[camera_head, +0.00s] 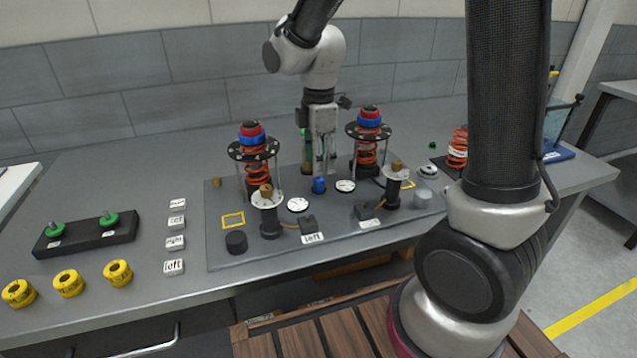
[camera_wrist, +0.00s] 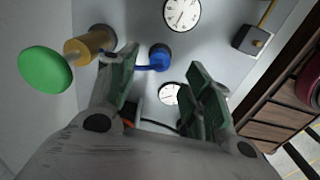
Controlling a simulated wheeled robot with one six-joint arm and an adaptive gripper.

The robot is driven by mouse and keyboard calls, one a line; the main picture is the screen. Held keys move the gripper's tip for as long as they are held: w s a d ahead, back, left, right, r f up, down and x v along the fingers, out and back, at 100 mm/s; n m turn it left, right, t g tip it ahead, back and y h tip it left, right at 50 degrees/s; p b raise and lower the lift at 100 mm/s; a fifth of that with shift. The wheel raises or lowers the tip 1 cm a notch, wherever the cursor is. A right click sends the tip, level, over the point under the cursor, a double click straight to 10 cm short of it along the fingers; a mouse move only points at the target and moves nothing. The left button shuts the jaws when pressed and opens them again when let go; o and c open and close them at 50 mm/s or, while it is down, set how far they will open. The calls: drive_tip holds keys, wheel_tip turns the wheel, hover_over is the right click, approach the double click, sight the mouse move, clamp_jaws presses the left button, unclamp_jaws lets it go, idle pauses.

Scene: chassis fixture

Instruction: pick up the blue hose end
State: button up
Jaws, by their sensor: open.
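The blue hose end (camera_head: 319,184) stands on the grey fixture plate (camera_head: 222,192), between the two coil-spring struts. In the wrist view the blue hose end (camera_wrist: 159,57) shows as a round blue piece with a short blue hose running left behind a finger. My gripper (camera_head: 320,168) points down just above and behind it, apart from it as far as I can tell. In the wrist view my gripper (camera_wrist: 166,75) has its fingers spread and nothing between them, with the hose end beyond the fingertips.
Spring struts stand left (camera_head: 258,178) and right (camera_head: 367,150) of my gripper. A green-topped brass post (camera_wrist: 90,46) is close to one finger. White dials (camera_head: 298,204) lie nearby. Yellow rings (camera_head: 68,283) and white labels (camera_head: 174,267) lie at the left of the bench.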

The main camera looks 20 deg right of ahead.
sight(319, 178)
wheel_tip(319, 178, down, 6)
drive_tip(key=shift+r, duration=0.1)
drive_tip(key=shift+c, duration=0.2)
clamp_jaws()
